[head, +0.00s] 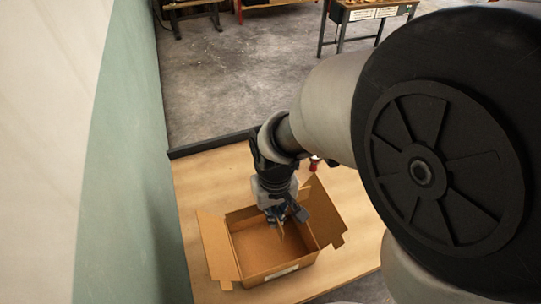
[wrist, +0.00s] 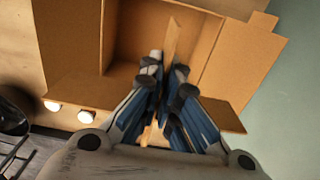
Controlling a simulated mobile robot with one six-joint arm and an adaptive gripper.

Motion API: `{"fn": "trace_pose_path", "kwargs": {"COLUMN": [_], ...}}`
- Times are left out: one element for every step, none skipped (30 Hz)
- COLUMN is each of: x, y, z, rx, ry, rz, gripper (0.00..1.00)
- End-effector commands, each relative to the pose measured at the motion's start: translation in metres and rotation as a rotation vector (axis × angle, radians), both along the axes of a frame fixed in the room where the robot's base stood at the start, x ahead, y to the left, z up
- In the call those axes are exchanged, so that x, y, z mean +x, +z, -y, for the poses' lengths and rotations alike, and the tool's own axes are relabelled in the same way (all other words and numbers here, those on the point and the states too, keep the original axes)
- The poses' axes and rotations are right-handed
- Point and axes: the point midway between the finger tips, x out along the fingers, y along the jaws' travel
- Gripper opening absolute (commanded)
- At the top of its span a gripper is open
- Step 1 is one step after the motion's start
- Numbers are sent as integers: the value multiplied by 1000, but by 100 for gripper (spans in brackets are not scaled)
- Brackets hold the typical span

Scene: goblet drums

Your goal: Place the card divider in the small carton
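The small carton (head: 217,245) stands open on the table with its flaps folded outward. Its inside also shows in the wrist view (wrist: 215,65). My gripper (head: 280,212) is over the carton's opening, near its far right side. In the wrist view my gripper (wrist: 165,75) has its blue-grey fingers close together on the card divider (wrist: 172,42), a thin tan strip that sticks out past the fingertips. The divider also shows below the gripper in the head view (head: 280,231). How deep its lower end reaches into the carton is hard to tell.
The wooden table (head: 195,172) has a dark raised edge (head: 210,143) at the back. A green and white wall (head: 120,200) runs along the left. A small red object (head: 314,162) stands behind the carton. A workbench (head: 365,15) is far off across the floor.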

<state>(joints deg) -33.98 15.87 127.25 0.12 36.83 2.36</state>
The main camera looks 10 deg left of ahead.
Motion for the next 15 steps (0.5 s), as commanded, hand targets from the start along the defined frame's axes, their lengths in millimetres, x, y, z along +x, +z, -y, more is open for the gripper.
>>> {"fn": "trace_pose_path", "kwargs": {"x": [-1,-1,0,0,0,0,0,0,0,0,0,0,0,0,0], "y": [-12,-19,-26,-30,-36,-43,-47,-50,-55,-61,-64,-68,-70,-72,-77], "z": [1,1,0,0,0,0,0,0,0,0,0,0,0,0,0], "rx": [-2,-2,-1,-1,-1,-1,-1,-1,-1,-1,-1,-1,-1,-1,-1], "ry": [0,0,0,0,0,0,0,0,0,0,0,0,0,0,0], "rz": [-3,-3,-2,-1,-2,-2,-2,-1,-1,-1,-1,-1,-1,-1,-1], "gripper": [0,0,0,0,0,0,0,0,0,0,0,0,0,0,0]}}
